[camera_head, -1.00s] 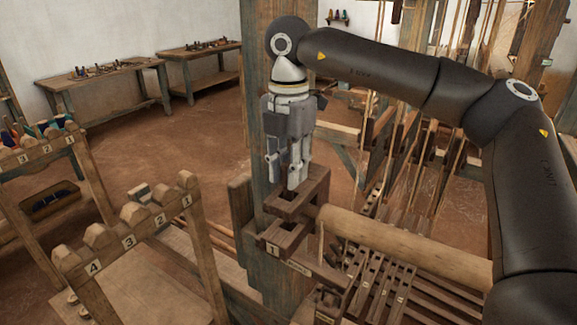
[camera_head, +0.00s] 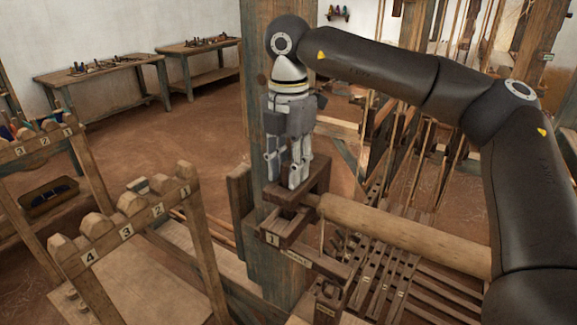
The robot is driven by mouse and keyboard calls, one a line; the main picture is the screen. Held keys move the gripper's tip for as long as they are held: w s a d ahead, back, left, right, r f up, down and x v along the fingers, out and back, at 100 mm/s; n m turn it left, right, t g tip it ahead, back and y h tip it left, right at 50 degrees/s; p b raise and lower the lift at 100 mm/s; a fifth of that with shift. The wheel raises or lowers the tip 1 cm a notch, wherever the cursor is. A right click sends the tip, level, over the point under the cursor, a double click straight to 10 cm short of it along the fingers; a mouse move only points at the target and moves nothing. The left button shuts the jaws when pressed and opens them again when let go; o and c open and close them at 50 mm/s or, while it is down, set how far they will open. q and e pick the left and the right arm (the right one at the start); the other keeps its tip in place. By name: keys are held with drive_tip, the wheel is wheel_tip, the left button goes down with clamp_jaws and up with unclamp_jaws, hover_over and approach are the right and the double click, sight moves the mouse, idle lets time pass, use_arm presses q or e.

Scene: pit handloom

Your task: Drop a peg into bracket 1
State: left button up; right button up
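My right gripper (camera_head: 288,184) points straight down over the dark wooden bracket (camera_head: 285,228), which carries a label 1 and is fixed to the thick upright post. The fingertips overlap the bracket's back part in the camera_head view, so I cannot tell whether they touch it or hang just above it. Two pale finger parts show, but their gap is unclear. I cannot make out a peg between them. My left gripper is out of view.
A pale wooden roller (camera_head: 405,236) runs right from beside the bracket, above slatted treadles (camera_head: 375,285). A notched rack (camera_head: 125,227) numbered 1 to 4 stands at left, with another numbered rack (camera_head: 40,142) behind. Workbenches (camera_head: 105,77) line the back wall.

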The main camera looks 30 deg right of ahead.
drive_tip(key=o, duration=0.3)
wheel_tip(320, 180, up, 12)
idle(0.6)
idle(0.7)
